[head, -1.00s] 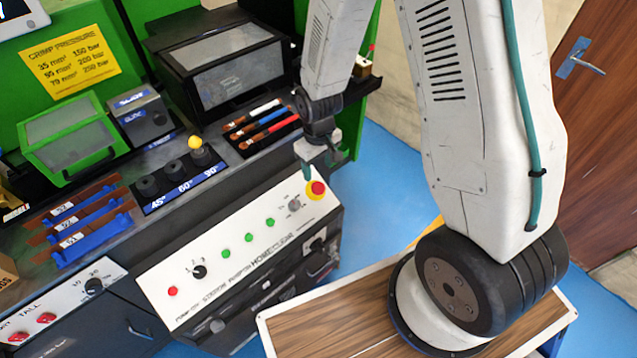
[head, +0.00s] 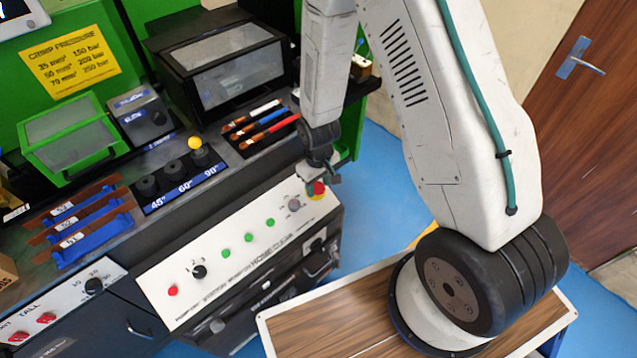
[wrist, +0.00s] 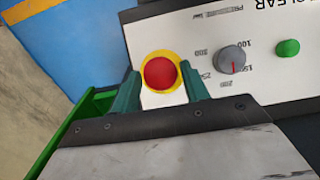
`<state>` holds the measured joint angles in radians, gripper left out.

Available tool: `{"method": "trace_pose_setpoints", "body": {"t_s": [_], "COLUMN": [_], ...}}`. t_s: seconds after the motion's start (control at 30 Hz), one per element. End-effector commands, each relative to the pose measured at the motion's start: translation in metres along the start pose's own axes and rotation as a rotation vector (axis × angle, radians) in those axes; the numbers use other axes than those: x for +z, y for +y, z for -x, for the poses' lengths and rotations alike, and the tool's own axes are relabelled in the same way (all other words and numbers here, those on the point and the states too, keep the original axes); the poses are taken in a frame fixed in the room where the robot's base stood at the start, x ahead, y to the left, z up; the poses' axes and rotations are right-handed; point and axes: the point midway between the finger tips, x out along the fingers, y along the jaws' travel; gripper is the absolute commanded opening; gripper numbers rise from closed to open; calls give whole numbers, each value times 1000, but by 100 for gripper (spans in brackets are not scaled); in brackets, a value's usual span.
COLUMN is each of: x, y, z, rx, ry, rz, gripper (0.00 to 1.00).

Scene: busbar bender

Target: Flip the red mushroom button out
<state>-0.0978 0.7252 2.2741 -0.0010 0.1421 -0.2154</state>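The red mushroom button (wrist: 160,73) sits on a yellow ring at the end of the white control panel (wrist: 210,40). In the head view the button (head: 318,188) is at the panel's upper right corner, partly hidden by my gripper (head: 320,177). In the wrist view my gripper (wrist: 160,88) is open, with one green finger on each side of the button's lower part. I see gaps between the fingers and the red cap. I cannot tell whether the fingertips touch the yellow ring.
A grey rotary knob (wrist: 231,60) and a green button (wrist: 288,47) stand on the panel beside the red button. Green die buttons and a black knob (head: 199,271) lie farther along it. Blue floor (head: 385,190) is open to the right.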

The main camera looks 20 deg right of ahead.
Motion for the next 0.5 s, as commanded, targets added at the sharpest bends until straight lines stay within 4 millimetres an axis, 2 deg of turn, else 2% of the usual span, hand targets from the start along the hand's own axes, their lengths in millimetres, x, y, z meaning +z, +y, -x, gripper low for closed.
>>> {"method": "trace_pose_setpoints", "body": {"t_s": [0.03,0.13,0.17,0.5], "x": [0,0,0,4], "y": [0,0,0,1], "z": [0,0,0,16], "rx": [0,0,0,0], "ry": [0,0,0,0], "rz": [0,0,0,1], "gripper": [30,2,0,0]}}
